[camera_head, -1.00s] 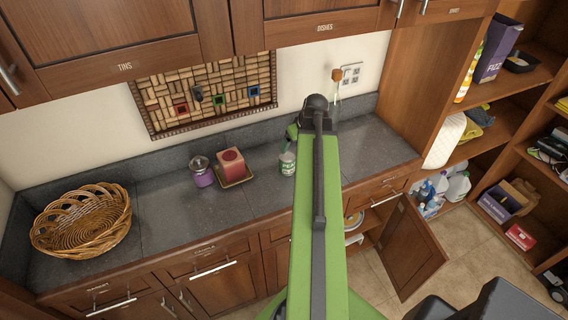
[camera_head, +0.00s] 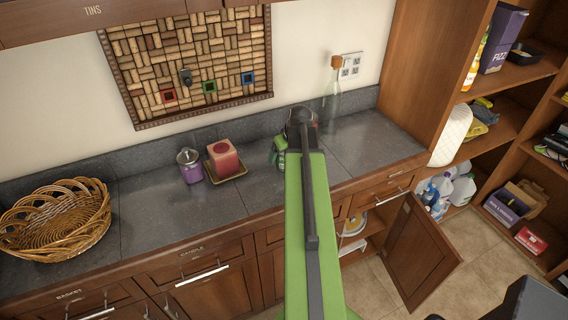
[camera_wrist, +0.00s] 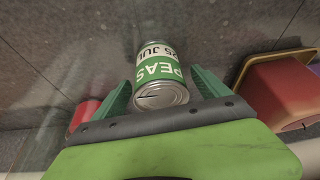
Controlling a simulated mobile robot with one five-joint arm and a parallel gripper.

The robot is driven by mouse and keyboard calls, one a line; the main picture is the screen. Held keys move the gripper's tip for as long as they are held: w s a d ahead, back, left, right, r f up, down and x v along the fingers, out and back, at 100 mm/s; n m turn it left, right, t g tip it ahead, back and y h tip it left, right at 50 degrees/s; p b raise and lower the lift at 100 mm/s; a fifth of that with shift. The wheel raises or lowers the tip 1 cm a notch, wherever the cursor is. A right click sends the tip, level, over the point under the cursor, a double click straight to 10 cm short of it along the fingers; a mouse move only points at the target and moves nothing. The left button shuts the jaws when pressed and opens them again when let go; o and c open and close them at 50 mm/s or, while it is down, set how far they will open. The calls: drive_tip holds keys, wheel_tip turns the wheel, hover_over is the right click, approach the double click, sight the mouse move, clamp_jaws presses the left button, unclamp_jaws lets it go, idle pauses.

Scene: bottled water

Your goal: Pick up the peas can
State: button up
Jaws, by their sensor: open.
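The peas can (camera_wrist: 160,72) has a green and white label and a bare metal end. In the wrist view it lies between the two green fingers of my gripper (camera_wrist: 162,82), with a finger on each side. I cannot tell whether either finger touches it. My gripper is open. In the head view my gripper (camera_head: 279,150) is low over the counter, right of the red candle, partly behind my arm. I cannot make out the can clearly there.
The red candle (camera_head: 223,157) on its wooden tray and a purple jar (camera_head: 190,166) stand left of my gripper. A wicker basket (camera_head: 55,222) is at far left. A glass bottle (camera_head: 331,98) stands behind, right. A lower cabinet door (camera_head: 422,252) hangs open.

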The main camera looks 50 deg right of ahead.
drive_tip(key=b+x, duration=0.1)
drive_tip(key=x, duration=0.1)
drive_tip(key=shift+w+f, duration=0.1)
drive_tip(key=shift+f, duration=0.25)
drive_tip(key=shift+r, duration=0.2)
clamp_jaws()
drive_tip(key=shift+r, duration=0.1)
